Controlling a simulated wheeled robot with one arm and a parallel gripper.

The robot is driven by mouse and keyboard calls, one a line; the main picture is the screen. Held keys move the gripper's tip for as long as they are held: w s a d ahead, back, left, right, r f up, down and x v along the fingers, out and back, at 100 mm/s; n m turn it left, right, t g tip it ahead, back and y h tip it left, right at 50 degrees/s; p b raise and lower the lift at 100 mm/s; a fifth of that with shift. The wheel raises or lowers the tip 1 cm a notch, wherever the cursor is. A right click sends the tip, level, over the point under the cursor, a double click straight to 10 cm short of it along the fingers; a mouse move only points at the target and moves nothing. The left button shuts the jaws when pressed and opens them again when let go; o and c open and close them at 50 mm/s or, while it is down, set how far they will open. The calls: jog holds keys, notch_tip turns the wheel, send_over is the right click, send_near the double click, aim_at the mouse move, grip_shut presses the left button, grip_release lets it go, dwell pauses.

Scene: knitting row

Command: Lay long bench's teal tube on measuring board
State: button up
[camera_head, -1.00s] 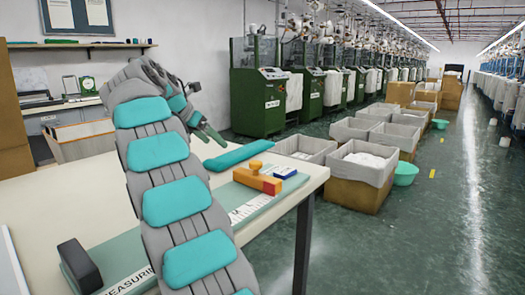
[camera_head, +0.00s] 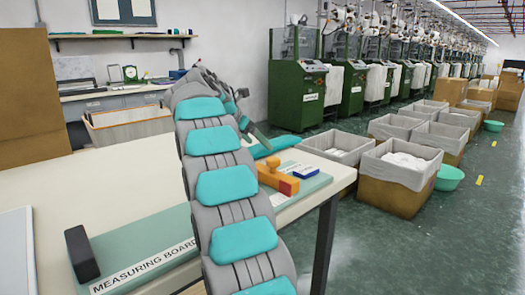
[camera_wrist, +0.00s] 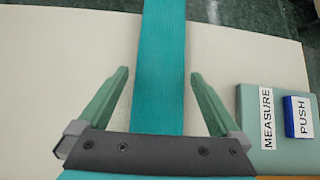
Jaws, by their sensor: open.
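The teal tube (camera_head: 277,145) lies flat on the table, behind the measuring board (camera_head: 160,236). In the wrist view the tube (camera_wrist: 163,60) runs lengthwise between the two fingers of my gripper (camera_wrist: 158,75). My gripper is open, with a gap on each side of the tube. In the head view my gripper (camera_head: 256,137) is at the tube, and my arm hides part of both tube and board. The board is a long green strip labelled MEASURING BOARD; its end with a MEASURE label (camera_wrist: 267,118) shows right of the gripper in the wrist view.
An orange slider block (camera_head: 278,178) and a blue PUSH button (camera_head: 306,172) sit on the board's far end. A black block (camera_head: 81,253) stands at its near end. Lined bins (camera_head: 400,175) stand beyond the table.

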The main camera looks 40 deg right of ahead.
jog(key=shift+x, duration=1.2)
jog(key=shift+c, duration=0.2)
jog(key=c, duration=1)
jog(key=shift+c, duration=0.2)
jog(key=shift+r, duration=0.15)
